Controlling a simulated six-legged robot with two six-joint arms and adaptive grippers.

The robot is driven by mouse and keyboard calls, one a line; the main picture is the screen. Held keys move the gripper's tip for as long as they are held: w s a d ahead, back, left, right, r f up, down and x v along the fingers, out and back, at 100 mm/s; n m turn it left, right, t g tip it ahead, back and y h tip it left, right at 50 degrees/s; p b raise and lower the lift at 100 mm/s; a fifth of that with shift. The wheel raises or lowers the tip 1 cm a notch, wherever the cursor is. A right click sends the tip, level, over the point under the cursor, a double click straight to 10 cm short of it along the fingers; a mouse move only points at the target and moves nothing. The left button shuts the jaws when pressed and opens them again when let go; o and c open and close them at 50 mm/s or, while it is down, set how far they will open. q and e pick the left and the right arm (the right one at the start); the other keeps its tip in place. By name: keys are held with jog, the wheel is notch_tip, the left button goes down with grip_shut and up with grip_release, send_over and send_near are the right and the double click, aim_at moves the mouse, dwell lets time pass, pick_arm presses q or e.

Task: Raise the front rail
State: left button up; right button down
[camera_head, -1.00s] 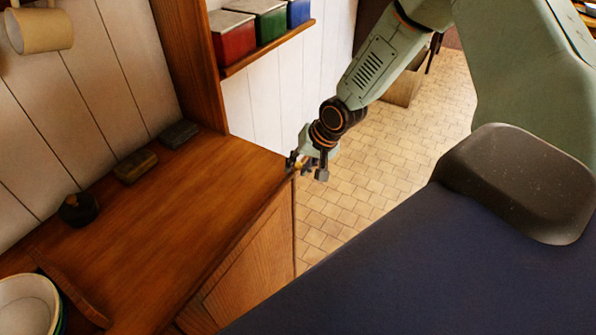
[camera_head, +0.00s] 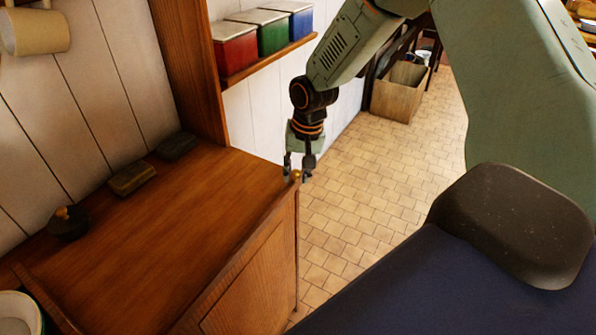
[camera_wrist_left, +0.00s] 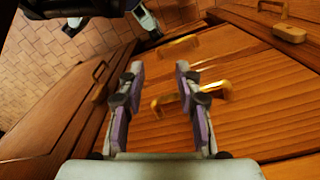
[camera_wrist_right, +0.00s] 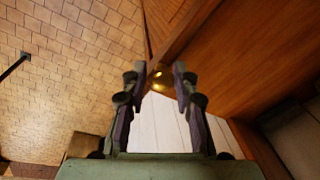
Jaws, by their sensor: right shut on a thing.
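The counter (camera_head: 160,235) is reddish-brown wood. A strip runs along its front edge (camera_head: 243,239); I cannot clearly tell the front rail apart from it or how high it stands. A small brass knob (camera_head: 296,175) sits at the far end of this edge. My right gripper (camera_head: 299,174) reaches down there and is shut on the brass knob, which also shows between the fingertips in the right wrist view (camera_wrist_right: 159,74). My left gripper (camera_wrist_left: 158,72) shows only in its wrist view, open and empty, in front of wooden drawer fronts with brass handles (camera_wrist_left: 168,102).
A dark pot (camera_head: 68,222) and two small blocks (camera_head: 132,178) stand along the wall side of the counter. A bowl (camera_head: 18,312) is at lower left. Red, green and blue tins (camera_head: 234,47) fill a shelf near my right arm. Tiled floor (camera_head: 370,190) lies open beyond the counter's end.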

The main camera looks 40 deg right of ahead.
jog(key=shift+w+a+r+g+h+p, duration=0.1)
jog(key=shift+w+a+g+h+p, duration=0.1)
jog(key=shift+w+g+p, duration=0.15)
jog(key=shift+w+a+r+g+h+p, duration=0.15)
jog(key=shift+w+g+h, duration=0.1)
jog(key=shift+g, duration=0.2)
jog(key=shift+d, duration=0.1)
jog(key=shift+f, duration=0.1)
jog(key=c, duration=1.4)
grip_release()
jog(key=shift+c, duration=0.2)
jog(key=o, duration=0.3)
